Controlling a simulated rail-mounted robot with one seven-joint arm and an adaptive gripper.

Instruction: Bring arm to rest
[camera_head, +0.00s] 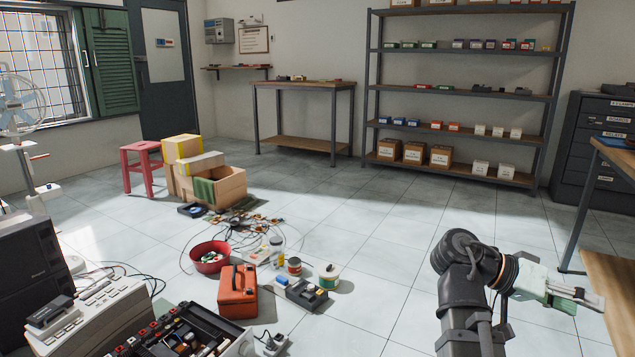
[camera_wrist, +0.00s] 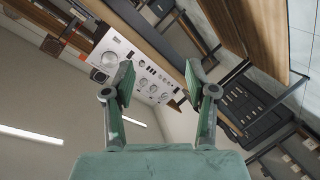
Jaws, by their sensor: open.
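My arm rises at the lower right of the head view. It is bent at a dark joint, and my gripper (camera_head: 578,297) points to the right, near the edge of a wooden bench. In the wrist view my gripper (camera_wrist: 160,85) shows two green-padded fingers spread apart with nothing between them. The wrist view is steeply tilted. Beyond the fingers it shows a white panel with knobs (camera_wrist: 135,62), apart from them.
A wooden bench (camera_head: 612,290) stands close at the right. A shelf rack (camera_head: 466,94) stands behind.

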